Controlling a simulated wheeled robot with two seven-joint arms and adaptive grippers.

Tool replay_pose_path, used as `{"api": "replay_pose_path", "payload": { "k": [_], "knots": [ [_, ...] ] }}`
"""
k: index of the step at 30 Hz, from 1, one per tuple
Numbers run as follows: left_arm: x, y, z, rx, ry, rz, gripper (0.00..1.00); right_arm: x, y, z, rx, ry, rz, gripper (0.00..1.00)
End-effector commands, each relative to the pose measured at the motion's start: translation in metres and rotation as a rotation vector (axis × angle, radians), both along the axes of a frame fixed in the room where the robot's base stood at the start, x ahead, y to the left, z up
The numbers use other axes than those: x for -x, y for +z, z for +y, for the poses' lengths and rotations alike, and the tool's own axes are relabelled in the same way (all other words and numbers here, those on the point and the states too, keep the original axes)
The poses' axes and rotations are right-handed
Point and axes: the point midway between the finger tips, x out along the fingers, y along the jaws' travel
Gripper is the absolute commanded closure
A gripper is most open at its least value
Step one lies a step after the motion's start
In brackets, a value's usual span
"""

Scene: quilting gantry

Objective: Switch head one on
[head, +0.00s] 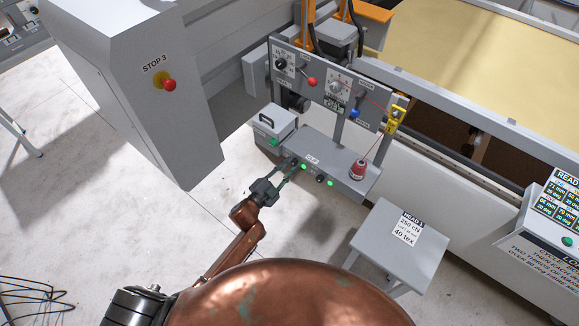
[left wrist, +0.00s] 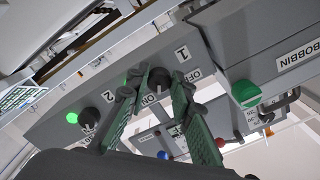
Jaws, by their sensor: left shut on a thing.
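A grey switch box (head: 345,186) on the gantry front carries two dark rotary knobs and two lit green lamps. The head one knob (left wrist: 157,78), marked 1 with OFF and ON beside it, is between the green fingers of my left gripper (left wrist: 160,88). In the head view my left gripper (head: 287,172) reaches the box's left end, shut on that knob. The head one lamp (head: 303,167) glows green, partly behind a finger in the wrist view. The knob's exact pointing is hard to tell. The knob marked 2 (left wrist: 88,115) is clear of the fingers. My right gripper is out of view.
A grey bobbin box (head: 274,126) with a green button stands close left of the switch box. A red thread cone (head: 358,169) stands on the box's right. A small table (head: 395,262) with a head 1 card is in front. A stop cabinet (head: 150,80) stands left.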

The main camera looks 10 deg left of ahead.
Motion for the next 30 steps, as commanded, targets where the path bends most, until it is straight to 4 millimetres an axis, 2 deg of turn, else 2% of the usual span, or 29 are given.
{"api": "replay_pose_path", "payload": {
  "k": [7,8,15,25,30],
  "knots": [
    [0.000,0.000,0.000,-0.002,-0.001,0.000,1.00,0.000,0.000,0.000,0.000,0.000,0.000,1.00],
    [0.000,0.000,0.000,-0.002,-0.001,0.000,0.77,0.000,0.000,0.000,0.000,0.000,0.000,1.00],
    [0.000,0.000,0.000,0.000,-0.001,0.001,0.62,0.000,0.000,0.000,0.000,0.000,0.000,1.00],
    [0.004,-0.001,0.002,-0.001,0.000,0.001,0.62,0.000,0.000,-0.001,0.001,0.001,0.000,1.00],
    [0.026,-0.002,0.013,-0.001,0.001,0.003,0.62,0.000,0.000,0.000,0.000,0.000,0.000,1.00]
  ]
}}
